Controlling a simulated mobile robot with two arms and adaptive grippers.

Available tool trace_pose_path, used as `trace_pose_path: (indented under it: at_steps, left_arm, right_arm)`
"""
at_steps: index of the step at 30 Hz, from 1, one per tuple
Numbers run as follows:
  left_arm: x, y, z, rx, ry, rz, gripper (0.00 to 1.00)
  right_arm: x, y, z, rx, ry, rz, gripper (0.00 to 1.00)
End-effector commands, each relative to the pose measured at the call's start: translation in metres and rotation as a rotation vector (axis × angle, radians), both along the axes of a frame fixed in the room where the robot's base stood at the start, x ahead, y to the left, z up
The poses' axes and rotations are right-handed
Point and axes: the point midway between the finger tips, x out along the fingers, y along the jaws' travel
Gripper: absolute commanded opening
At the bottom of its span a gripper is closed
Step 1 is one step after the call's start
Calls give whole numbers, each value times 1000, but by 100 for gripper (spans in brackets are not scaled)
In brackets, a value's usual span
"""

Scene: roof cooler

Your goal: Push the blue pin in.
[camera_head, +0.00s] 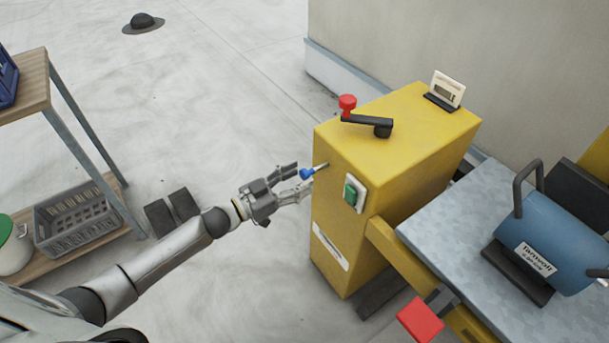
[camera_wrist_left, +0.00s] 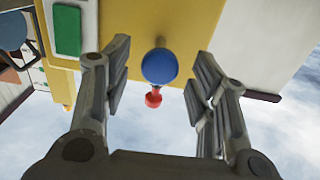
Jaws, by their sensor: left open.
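The blue pin (camera_head: 307,173) has a round blue knob on a metal shaft that sticks out of the left face of the yellow machine box (camera_head: 345,230). In the left wrist view the blue knob (camera_wrist_left: 160,66) lies between my spread fingers, apart from both. My left gripper (camera_head: 300,181) is open and empty beside the knob, its fingers pointing at the box. The gripper also shows in the left wrist view (camera_wrist_left: 158,80). My right gripper is not in view.
A green switch (camera_head: 351,194) sits on the box close to the pin. A crank with a red knob (camera_head: 347,103) is on top. A red block (camera_head: 421,320) and a blue tank (camera_head: 550,240) are at right. A shelf with a grey basket (camera_head: 75,218) stands left.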

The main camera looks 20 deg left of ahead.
Motion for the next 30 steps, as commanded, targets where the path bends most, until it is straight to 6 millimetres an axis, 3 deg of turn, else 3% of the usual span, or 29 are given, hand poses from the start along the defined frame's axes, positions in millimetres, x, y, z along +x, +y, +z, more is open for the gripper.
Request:
trace_pose_path:
  at_steps: [6, 16, 28, 30]
  left_arm:
    - [18, -14, 0, -1, 1, 0, 53]
    - [20, -16, 0, -1, 1, 1, 53]
    - [20, -16, 0, -1, 1, 1, 3]
    - [20, -16, 0, -1, 1, 1, 0]
  right_arm:
    - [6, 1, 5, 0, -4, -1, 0]
    - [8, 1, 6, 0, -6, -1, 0]
    - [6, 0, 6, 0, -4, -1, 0]
    - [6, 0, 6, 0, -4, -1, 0]
